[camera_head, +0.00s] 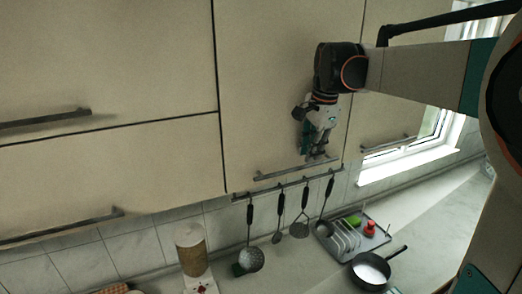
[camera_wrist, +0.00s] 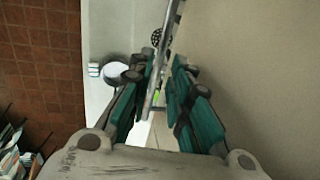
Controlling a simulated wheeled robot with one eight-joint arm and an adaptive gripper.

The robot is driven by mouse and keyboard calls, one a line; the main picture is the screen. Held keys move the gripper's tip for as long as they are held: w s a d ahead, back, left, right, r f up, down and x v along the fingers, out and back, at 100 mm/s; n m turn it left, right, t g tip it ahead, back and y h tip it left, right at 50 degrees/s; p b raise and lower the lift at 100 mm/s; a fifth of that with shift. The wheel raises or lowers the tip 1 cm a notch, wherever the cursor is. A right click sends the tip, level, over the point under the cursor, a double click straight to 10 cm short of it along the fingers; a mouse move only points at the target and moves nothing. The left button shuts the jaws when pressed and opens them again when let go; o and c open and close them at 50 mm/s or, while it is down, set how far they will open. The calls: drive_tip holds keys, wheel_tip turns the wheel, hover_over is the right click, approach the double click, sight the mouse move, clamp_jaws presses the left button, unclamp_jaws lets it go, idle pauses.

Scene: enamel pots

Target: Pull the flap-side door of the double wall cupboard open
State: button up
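The double wall cupboard has two doors. Its flap-side door (camera_head: 270,90) is beige and looks shut, level with its neighbours. The door's long metal bar handle (camera_head: 270,175) runs along its bottom edge. My gripper (camera_head: 316,153) is at the right end of this handle. In the wrist view the handle (camera_wrist: 167,40) runs between the two teal fingers of my gripper (camera_wrist: 167,68). The fingers are apart, with a gap showing beside the bar, which lies nearer the left finger. The other door (camera_head: 385,115), with its own bar handle, is at the right, partly behind my arm.
Two stacked flap fronts (camera_head: 100,60) with bar handles are at the left. Below the cupboard, several utensils hang from a rail (camera_head: 290,188). A pan (camera_head: 370,270), a dish rack (camera_head: 352,238) and a canister (camera_head: 190,248) stand on the worktop. A window is at the right.

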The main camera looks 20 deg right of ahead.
sight(308, 165)
drive_tip(key=shift+w+f, duration=0.2)
drive_tip(key=shift+f, duration=0.7)
drive_tip(key=shift+w+f, duration=0.15)
drive_tip(key=shift+f, duration=0.7)
drive_tip(key=shift+c, duration=0.5)
clamp_jaws()
